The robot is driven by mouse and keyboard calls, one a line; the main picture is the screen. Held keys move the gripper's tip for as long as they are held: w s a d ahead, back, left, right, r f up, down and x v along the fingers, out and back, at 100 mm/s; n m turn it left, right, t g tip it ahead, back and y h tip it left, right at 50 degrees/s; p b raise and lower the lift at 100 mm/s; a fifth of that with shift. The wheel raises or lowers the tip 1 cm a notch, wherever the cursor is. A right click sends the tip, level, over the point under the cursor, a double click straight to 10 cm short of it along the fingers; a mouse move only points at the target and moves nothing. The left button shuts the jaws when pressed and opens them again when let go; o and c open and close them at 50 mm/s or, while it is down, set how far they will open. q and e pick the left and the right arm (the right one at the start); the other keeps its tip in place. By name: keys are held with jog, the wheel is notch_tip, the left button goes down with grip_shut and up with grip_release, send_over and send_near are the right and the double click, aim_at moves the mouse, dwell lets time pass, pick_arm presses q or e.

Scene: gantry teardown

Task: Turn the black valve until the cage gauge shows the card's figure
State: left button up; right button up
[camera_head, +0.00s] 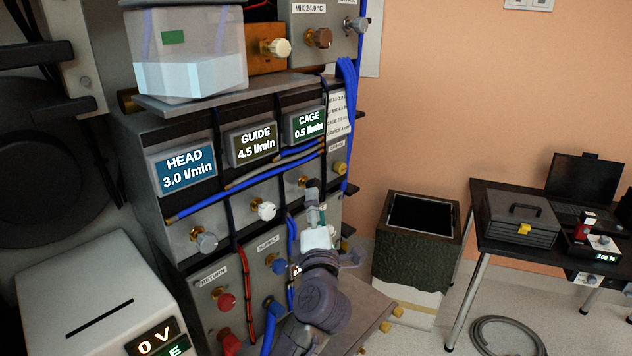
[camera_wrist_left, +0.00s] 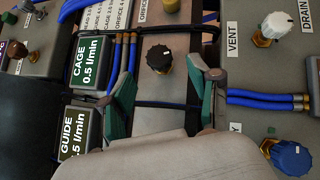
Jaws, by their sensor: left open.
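The black valve (camera_wrist_left: 160,58) sits on a brass stem on the grey panel; in the wrist view it lies between and slightly beyond the fingertips of my left gripper (camera_wrist_left: 164,80). The left gripper is open, with a green-padded finger on each side and a visible gap to the knob. In the head view the gripper (camera_head: 316,212) is just below the cage gauge and hides part of the valve. The cage gauge (camera_head: 305,124) reads 0.5 l/min, also in the wrist view (camera_wrist_left: 90,63). The card (camera_head: 338,112) is right of the gauge; its small print is not clearly readable.
The head gauge (camera_head: 183,168) reads 3.0 and the guide gauge (camera_head: 252,143) 4.5 l/min. Nearby are a white knob (camera_head: 264,210), a grey knob (camera_head: 205,242), a red knob (camera_head: 225,300) and blue hoses. In the wrist view a blue knob (camera_wrist_left: 290,157) is at lower right.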

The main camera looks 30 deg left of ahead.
aim_at(311, 186)
pick_arm(q)
jog(key=shift+p+x, duration=0.5)
jog(key=shift+x, duration=2.85)
pick_arm(e)
jog(key=shift+s+a+r, duration=0.1)
jog(key=shift+a+r, duration=0.6)
jog(key=shift+a, duration=0.15)
jog(key=shift+d, duration=0.1)
